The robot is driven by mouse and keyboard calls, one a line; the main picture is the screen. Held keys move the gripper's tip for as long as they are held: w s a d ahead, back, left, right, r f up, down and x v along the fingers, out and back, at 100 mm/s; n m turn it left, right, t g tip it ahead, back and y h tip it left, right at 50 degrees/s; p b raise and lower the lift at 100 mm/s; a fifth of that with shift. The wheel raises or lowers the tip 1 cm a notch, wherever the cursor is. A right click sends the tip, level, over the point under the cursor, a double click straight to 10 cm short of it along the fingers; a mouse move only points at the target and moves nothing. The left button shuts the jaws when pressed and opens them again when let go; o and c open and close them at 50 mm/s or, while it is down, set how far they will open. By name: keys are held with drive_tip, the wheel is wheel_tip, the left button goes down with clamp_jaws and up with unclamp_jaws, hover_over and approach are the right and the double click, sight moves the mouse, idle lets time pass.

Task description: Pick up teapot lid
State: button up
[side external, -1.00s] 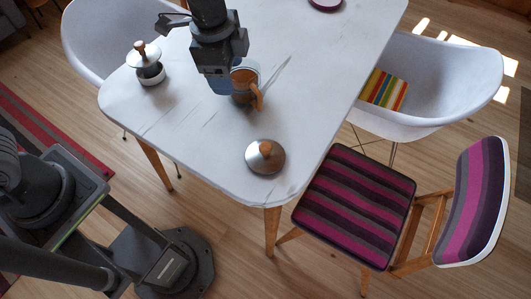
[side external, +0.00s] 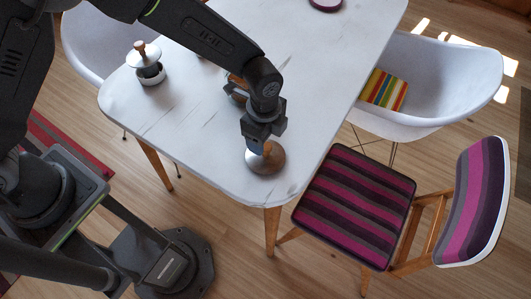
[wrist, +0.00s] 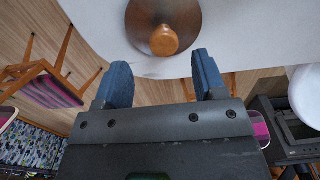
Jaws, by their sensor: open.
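The teapot lid (side external: 271,161) is a round metal disc with a wooden knob, lying on the white table near its front corner. In the wrist view the lid (wrist: 185,20) lies at the top, its knob (wrist: 164,40) just beyond and between my fingertips. My gripper (side external: 258,148) is above the lid and overlaps its upper left part in the side view. In the wrist view my gripper (wrist: 160,75) shows two blue fingers spread apart with nothing between them. The brown teapot (side external: 236,88) stands further back on the table, partly hidden by my arm.
A dark purple round item (side external: 326,3) is at the far edge. The white table (side external: 200,140) is clear left of the lid. A striped chair (side external: 355,205) stands close to the right.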

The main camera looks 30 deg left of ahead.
sight(265, 146)
drive_tip(key=shift+w+f, duration=0.2)
drive_tip(key=shift+f, duration=2.5)
drive_tip(key=shift+c, duration=0.4)
drive_tip(key=c, duration=0.9)
